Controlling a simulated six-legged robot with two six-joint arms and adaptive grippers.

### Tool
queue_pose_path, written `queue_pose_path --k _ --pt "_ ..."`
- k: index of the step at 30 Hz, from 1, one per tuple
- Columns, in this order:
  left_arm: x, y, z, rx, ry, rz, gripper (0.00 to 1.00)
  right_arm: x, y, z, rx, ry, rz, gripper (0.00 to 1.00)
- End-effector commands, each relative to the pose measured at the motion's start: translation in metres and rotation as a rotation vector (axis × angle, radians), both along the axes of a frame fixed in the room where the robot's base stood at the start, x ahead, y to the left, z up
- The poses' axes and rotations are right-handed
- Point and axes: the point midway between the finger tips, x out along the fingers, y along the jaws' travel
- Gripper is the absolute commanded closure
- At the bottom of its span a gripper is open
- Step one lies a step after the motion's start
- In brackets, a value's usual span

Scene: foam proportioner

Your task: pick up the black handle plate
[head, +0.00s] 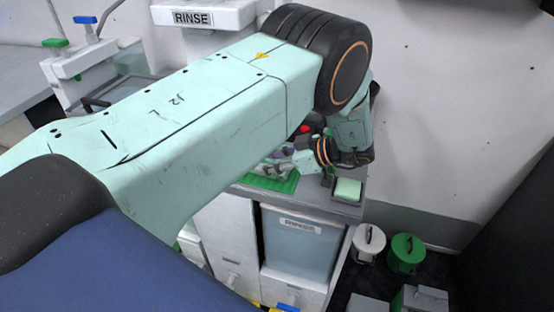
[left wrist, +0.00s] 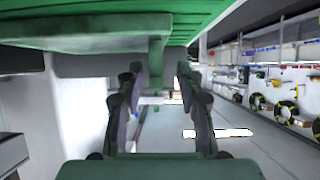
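I cannot pick out a black handle plate in either view. My left gripper (head: 284,161) is at the left end of my wrist, over the green mat (head: 272,183) on the counter. It is partly hidden behind my arm. In the left wrist view, the two dark fingers of my left gripper (left wrist: 160,85) stand apart. A green slab (left wrist: 90,28) fills the top of that view, and a green stem (left wrist: 151,62) hangs from it between the fingers. I cannot tell whether the fingers touch the stem. My right gripper is not in view.
A dark tray with a pale green block (head: 348,189) sits at the counter's right end. A RINSE bin (head: 297,245) stands below. White (head: 368,243) and green (head: 406,253) lidded pails stand on the floor. A RINSE unit (head: 200,17) is behind my arm.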

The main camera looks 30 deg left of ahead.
Motion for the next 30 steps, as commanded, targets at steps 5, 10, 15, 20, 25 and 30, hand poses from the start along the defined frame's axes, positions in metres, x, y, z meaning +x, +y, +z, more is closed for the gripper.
queue_pose_path --k 5,10,15,20,25,30 --pt "-0.0001 0.0003 -0.0003 0.0 0.0 0.001 0.81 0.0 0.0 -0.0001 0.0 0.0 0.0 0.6" --pt "0.0001 0.0001 -0.0002 0.0 0.0 0.001 0.95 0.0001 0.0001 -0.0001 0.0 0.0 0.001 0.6" --pt "0.0001 0.0002 0.0001 0.0 0.0 0.001 1.0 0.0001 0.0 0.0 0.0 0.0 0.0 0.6" --pt "0.0002 0.0001 0.0003 0.001 0.0 0.0 1.0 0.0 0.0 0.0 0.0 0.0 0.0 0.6" --pt "0.0003 0.0002 0.0004 0.0 0.0 0.0 1.0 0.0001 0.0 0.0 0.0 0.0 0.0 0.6" --pt "0.0008 0.0002 0.0013 0.001 -0.002 0.0 1.0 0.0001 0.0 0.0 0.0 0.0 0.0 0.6"
